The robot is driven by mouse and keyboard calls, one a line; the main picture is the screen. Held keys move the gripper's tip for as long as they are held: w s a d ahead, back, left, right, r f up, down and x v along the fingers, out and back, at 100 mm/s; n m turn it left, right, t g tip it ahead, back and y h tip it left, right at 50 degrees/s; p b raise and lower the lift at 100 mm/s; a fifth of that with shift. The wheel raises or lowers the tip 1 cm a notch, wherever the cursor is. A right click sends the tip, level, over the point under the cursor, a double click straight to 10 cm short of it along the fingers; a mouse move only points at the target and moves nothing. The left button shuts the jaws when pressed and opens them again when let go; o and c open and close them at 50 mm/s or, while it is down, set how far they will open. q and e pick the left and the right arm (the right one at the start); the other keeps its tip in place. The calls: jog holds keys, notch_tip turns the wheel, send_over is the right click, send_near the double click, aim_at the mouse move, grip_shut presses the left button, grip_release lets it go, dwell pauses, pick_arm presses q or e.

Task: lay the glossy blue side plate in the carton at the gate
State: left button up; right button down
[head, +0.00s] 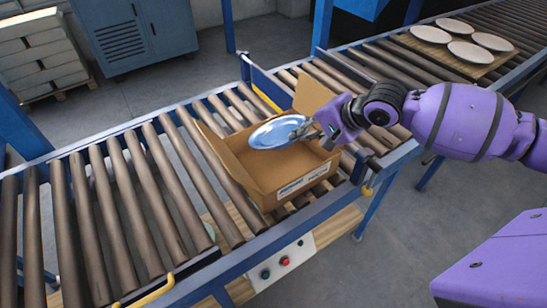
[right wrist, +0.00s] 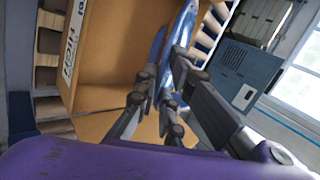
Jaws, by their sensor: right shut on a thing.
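The glossy blue side plate (head: 277,132) is in my right gripper (head: 318,127), which is shut on its right edge in the head view. The plate is tilted and held over the open carton (head: 297,183). In the right wrist view the plate (right wrist: 182,40) shows nearly edge-on between the fingers of the right gripper (right wrist: 170,92), with the carton (right wrist: 110,50) behind and to the left. The carton is brown cardboard with raised flaps and stands on the roller conveyor by the blue gate (head: 262,82). My left gripper is not in view.
Several pale plates (head: 466,32) lie on a wooden board farther along the conveyor, at upper right. Rollers (head: 130,190) left of the carton are bare. A control panel with buttons (head: 283,262) hangs below the front rail. A blue cabinet (head: 135,35) stands behind.

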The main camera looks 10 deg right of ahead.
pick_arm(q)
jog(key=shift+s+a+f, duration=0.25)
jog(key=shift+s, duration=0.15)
pick_arm(e)
notch_tip(320, 180, down, 10)
jog(key=c, duration=2.2)
grip_release()
jog(key=shift+s, duration=0.1)
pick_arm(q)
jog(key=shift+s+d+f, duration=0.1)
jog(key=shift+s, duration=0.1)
pick_arm(e)
jog(key=shift+o, duration=0.4)
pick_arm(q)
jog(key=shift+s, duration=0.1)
